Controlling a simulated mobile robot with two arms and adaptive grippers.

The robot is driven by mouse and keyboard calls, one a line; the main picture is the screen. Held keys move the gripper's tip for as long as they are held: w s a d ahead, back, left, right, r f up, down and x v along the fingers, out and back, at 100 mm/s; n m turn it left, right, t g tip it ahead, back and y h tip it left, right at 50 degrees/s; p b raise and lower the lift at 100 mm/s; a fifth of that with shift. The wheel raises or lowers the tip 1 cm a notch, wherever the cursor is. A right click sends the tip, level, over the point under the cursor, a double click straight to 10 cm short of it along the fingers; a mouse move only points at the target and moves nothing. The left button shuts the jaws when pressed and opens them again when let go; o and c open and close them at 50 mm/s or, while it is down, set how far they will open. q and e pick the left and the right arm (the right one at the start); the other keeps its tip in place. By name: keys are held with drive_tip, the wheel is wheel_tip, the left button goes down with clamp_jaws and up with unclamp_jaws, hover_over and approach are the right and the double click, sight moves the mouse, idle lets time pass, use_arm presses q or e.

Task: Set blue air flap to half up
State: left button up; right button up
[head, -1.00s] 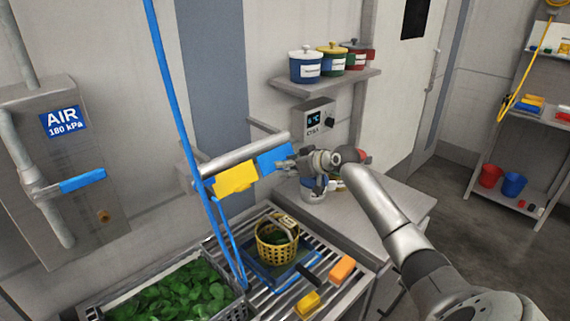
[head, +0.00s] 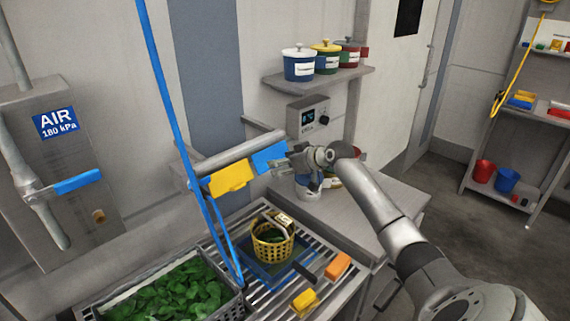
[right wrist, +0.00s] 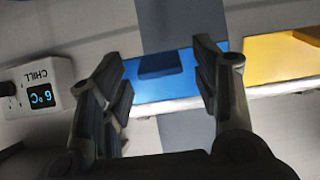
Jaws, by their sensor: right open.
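The blue air flap (head: 268,157) is hinged on a grey horizontal pipe (head: 228,154), just right of the yellow flap (head: 231,179). It slopes out from the pipe; its exact angle is hard to tell. My right gripper (head: 280,166) is at its right end, coming in from the right. In the right wrist view, the gripper (right wrist: 163,85) is open, its two fingers on either side of the blue flap (right wrist: 178,84), which has a darker blue tab. I cannot tell whether the fingers touch it. My left gripper is out of view.
A blue hose (head: 170,105) hangs left of the flaps. Below are a golden basket (head: 272,243) on a slatted rack and a crate of greens (head: 240,301). A chill control box (head: 309,116) and a shelf with pots (head: 300,65) are on the wall behind.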

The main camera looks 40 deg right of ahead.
drive_tip(key=a+v, duration=0.1)
drive_tip(key=v, duration=1.1)
drive_tip(key=shift+d, duration=0.45)
